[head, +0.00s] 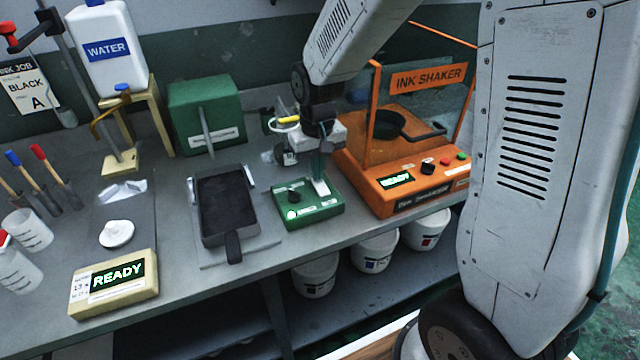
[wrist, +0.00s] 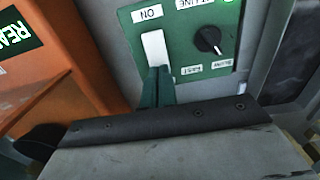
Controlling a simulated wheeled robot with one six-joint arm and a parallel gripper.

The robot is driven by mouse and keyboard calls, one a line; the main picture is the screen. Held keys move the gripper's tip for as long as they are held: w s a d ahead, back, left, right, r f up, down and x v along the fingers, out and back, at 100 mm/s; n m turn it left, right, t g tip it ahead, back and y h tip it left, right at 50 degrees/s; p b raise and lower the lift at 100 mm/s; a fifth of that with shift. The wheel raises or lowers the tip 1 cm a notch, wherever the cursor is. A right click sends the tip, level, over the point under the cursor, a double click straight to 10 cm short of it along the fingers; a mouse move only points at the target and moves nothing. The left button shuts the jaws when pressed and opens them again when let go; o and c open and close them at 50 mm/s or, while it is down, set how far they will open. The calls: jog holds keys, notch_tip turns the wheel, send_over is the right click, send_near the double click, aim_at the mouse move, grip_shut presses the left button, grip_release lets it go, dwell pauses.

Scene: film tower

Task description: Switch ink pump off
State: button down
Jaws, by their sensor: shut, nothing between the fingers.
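The ink pump is likely the low green control box (head: 308,212) on the bench, also in the wrist view (wrist: 188,15). It has a white rocker switch (wrist: 154,48), a black knob (wrist: 208,40) and a lit green lamp (head: 291,214). An upside-down ON label (wrist: 148,14) stands beyond the rocker's far end in the wrist view. My gripper (head: 319,172) is shut and empty, pointing down over the box. In the wrist view its green fingertips (wrist: 159,72) are at the rocker's end opposite ON. I cannot tell whether they touch it. The fingers hide part of the box.
The orange ink shaker (head: 415,188) stands close on the right of the box. A black tray (head: 228,205) lies close on its left. A green housing (head: 205,110) stands behind. White buckets (head: 375,252) sit on the shelf below. A READY display (head: 115,280) is at the front left.

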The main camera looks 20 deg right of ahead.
aim_at(326, 192)
jog(key=shift+f, duration=0.45)
jog(key=shift+r, duration=3.55)
jog(key=shift+s, duration=0.1)
jog(key=s, duration=0.1)
jog(key=s+g, duration=0.1)
jog(key=s, duration=0.1)
jog(key=shift+s+d+f, duration=0.15)
jog(key=shift+s, duration=0.15)
jog(key=s+d+r+t, duration=0.1)
jog(key=s+r, duration=0.4)
jog(key=s, duration=0.5)
jog(key=s+d+r+t, duration=0.1)
jog(key=s+r, duration=0.4)
jog(key=s, duration=0.6)
jog(key=shift+s+d, duration=0.2)
jog(key=shift+d, duration=0.2)
